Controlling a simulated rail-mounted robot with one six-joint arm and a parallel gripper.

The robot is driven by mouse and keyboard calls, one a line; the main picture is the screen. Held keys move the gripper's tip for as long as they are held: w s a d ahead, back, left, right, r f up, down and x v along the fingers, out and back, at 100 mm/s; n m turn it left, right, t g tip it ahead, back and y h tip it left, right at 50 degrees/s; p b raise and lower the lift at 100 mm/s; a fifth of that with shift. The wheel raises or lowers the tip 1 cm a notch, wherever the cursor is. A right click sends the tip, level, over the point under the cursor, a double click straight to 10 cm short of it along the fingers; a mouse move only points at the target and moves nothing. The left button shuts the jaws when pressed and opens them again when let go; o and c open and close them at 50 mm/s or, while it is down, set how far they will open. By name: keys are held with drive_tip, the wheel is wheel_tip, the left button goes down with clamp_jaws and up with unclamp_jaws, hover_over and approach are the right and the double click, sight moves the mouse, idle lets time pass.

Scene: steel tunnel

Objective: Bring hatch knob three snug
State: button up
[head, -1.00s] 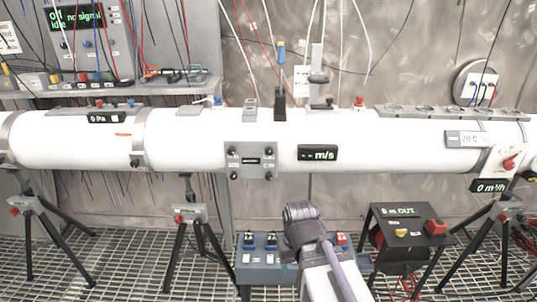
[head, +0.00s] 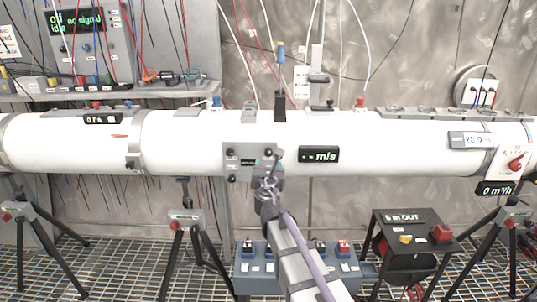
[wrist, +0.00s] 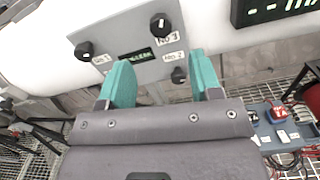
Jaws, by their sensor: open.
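The hatch panel (wrist: 118,32) is a grey plate on the white pipe with a small green-lettered display at its centre; it also shows in the head view (head: 228,165). Knob three (wrist: 160,24) is black with a white pointer mark, at the panel's upper right, with the label "No 3" just below it. My gripper (wrist: 160,75) is open and empty, its two teal fingers apart. The fingertips point at the panel, below knob three and apart from it. In the head view my gripper (head: 268,182) covers the panel's lower right.
Knob one (wrist: 84,50) is at the panel's left and knob two (wrist: 179,74) lies close by the right finger. A dark "m/s" display (head: 319,155) sits on the pipe right of the panel. A blue switch box (head: 255,268) and tripods stand below.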

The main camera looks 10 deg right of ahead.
sight(269, 154)
drive_tip(key=x, duration=0.9)
drive_tip(key=shift+w, duration=0.4)
drive_tip(key=shift+c, duration=0.3)
drive_tip(key=c, duration=0.9)
drive_tip(key=shift+m, duration=0.5)
drive_tip(key=m, duration=0.5)
drive_tip(key=shift+m, duration=0.3)
drive_tip(key=m, duration=0.6)
drive_tip(key=shift+m, duration=0.4)
drive_tip(key=shift+s, duration=0.1)
